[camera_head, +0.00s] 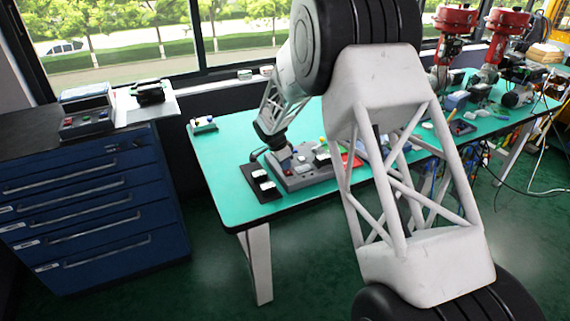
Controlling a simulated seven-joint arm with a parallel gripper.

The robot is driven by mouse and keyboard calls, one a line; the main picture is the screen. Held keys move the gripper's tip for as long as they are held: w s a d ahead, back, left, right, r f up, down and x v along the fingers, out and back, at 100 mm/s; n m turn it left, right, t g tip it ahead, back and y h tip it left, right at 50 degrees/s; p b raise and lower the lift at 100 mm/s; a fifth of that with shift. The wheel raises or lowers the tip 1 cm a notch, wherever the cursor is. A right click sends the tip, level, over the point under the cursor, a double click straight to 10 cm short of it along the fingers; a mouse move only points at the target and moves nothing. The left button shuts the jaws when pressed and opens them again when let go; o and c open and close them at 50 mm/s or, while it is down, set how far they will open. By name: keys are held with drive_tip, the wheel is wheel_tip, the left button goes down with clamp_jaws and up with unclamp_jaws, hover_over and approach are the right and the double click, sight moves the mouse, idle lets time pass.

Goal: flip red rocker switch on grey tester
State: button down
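A grey tester (308,177) lies near the left front part of the green-topped table (225,165). My arm comes in from the right and hides part of the table.
A black block with white-topped switches (262,183) lies left of the tester. A red tray (352,160) lies to its right. A small box (203,124) stands at the back left. A blue drawer cabinet (85,200) carries another grey device (86,118). Red-topped valves (455,20) stand at the far right.

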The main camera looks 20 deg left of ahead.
drive_tip(key=shift+w+a+f+n+g+h, duration=0.1)
drive_tip(key=shift+f+n+g+h, duration=0.2)
drive_tip(key=shift+g+h, duration=0.75)
drive_tip(key=shift+w+a+f+n+g+h, duration=0.15)
drive_tip(key=shift+f+g+h, duration=0.25)
drive_tip(key=shift+g+h, duration=0.6)
drive_tip(key=shift+s+d, duration=0.15)
drive_tip(key=shift+s+f, duration=0.1)
drive_tip(key=shift+f, duration=0.1)
drive_tip(key=shift+s+d, duration=0.1)
drive_tip(key=shift+d, duration=0.1)
drive_tip(key=shift+s+d+r, duration=0.15)
drive_tip(key=shift+s+d, duration=0.25)
drive_tip(key=shift+d, duration=0.05)
drive_tip(key=shift+r, duration=0.15)
drive_tip(key=shift+w+r, duration=0.2)
drive_tip(key=shift+r, duration=0.3)
drive_tip(key=a+r, duration=0.2)
drive_tip(key=r, duration=0.5)
drive_tip(key=a+r, duration=0.3)
drive_tip(key=r, duration=0.4)
drive_tip(key=shift+w, duration=0.15)
